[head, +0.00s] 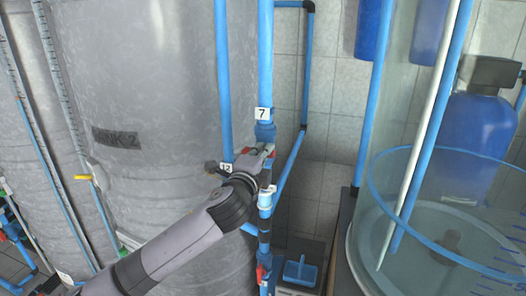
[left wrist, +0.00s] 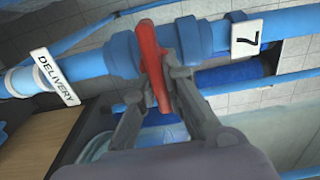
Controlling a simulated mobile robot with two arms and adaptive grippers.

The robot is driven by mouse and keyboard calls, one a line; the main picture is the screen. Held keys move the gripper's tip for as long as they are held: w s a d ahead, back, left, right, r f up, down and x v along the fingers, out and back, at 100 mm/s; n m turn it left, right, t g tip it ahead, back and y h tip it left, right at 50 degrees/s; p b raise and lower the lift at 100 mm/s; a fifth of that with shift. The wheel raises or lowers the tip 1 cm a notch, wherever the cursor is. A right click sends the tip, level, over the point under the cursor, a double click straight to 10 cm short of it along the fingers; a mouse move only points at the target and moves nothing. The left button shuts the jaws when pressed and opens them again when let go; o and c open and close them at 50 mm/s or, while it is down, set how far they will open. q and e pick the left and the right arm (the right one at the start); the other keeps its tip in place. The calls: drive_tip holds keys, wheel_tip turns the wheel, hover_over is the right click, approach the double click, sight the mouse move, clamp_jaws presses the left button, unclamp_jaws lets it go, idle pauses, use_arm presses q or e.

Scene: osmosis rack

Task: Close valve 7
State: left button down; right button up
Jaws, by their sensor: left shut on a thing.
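Valve 7 is on a vertical blue pipe, below the white "7" tag (head: 263,114), which also shows in the left wrist view (left wrist: 246,39). Its red handle (left wrist: 152,62) lies across the blue pipe in the left wrist view. My left gripper (head: 264,156) is at the valve, and its fingers (left wrist: 155,80) are shut on the red handle, one on each side. In the head view the gripper hides most of the valve; only bits of red show. My right gripper is in neither view.
A large grey tank (head: 150,80) stands close to the left of the pipe. Another red-handled valve (head: 261,273) is lower on the pipe. A clear round tank (head: 372,215) stands at the right. A white "DELIVERY" tag (left wrist: 55,77) is on the pipe.

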use_arm(q)
drive_tip(key=shift+f, duration=0.1)
idle(0.4)
drive_tip(key=c, duration=1.7)
unclamp_jaws()
drive_tip(key=shift+o, duration=0.2)
drive_tip(key=v, duration=1.2)
